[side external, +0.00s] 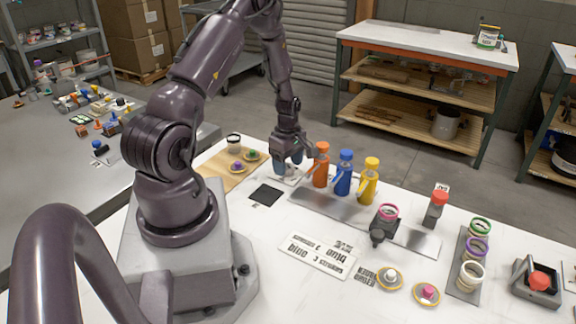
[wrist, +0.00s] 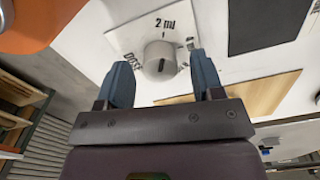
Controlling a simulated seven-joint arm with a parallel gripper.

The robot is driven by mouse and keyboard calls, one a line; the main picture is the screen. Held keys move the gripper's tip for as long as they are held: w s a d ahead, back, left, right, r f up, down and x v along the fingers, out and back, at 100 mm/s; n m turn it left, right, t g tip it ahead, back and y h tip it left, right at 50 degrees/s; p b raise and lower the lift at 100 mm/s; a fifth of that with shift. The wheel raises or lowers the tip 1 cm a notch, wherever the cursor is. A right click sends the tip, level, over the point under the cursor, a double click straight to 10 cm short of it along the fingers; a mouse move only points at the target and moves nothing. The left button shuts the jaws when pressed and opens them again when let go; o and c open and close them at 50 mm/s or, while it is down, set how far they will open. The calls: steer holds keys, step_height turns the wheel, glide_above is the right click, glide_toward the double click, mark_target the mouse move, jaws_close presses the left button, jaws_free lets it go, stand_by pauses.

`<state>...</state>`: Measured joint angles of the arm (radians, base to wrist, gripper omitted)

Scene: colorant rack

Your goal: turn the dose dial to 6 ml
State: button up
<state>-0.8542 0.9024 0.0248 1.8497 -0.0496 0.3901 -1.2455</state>
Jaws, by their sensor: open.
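The dose dial (wrist: 160,62) is a pale round knob with a dark slot mark, set on a white plate. In the wrist view the plate bears the words "DOSE" and "2 ml", the latter beyond the knob. My gripper (wrist: 163,75) is open, with one blue-grey finger on either side of the knob in that view. I cannot tell whether the fingers touch it. In the side external view my gripper (side external: 290,160) is low over the table beside the orange bottle, and it hides the dial.
An orange bottle (side external: 321,168), a blue bottle (side external: 342,175) and a yellow bottle (side external: 369,183) stand close to my gripper's right. A black square (side external: 266,194) lies in front. A wooden board (side external: 213,172) with small pots is to the left.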

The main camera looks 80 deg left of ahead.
steer(key=shift+f, duration=0.5)
steer(key=c, duration=0.9)
